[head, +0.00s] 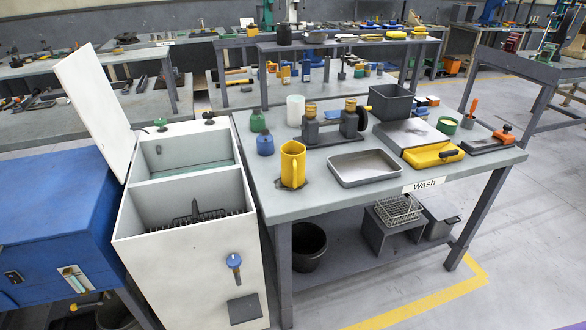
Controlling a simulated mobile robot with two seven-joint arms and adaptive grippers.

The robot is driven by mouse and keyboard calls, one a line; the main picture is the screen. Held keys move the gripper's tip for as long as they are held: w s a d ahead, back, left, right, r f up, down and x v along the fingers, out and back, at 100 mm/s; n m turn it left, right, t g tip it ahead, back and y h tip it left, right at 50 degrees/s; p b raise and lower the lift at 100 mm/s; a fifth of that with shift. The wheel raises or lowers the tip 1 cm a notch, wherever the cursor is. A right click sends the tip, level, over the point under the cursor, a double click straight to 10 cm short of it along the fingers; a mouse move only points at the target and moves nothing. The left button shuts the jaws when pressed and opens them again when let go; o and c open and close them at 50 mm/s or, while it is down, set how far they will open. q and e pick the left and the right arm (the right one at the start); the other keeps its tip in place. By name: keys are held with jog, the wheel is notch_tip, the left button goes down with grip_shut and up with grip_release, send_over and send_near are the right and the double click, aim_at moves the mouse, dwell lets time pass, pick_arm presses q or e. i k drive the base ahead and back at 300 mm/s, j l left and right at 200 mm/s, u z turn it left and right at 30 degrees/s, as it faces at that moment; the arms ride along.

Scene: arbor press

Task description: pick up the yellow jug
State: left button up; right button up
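The yellow jug (293,166) stands upright near the left front of the grey wash bench (320,203). Its handle faces the viewer, slightly to the right. A dark patch shows on the bench around its base. Neither of my grippers is in the head view, and nothing touches the jug.
Farther right are a yellow tray (433,155) and a dark bin (390,102). A white wash tank (187,250) with a raised lid (93,92) stands left of the bench.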

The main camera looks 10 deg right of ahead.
aim_at(293, 153)
jog(key=i+j+z, duration=0.15)
jog(key=j+z, duration=0.2)
jog(key=j, duration=0.85)
jog(key=j+z, duration=0.3)
jog(key=j, duration=0.95)
jog(key=i+j+z, duration=0.1)
jog(key=i+j, duration=0.15)
jog(key=i+j+z, duration=0.1)
jog(key=j, duration=0.35)
jog(key=i, duration=0.1)
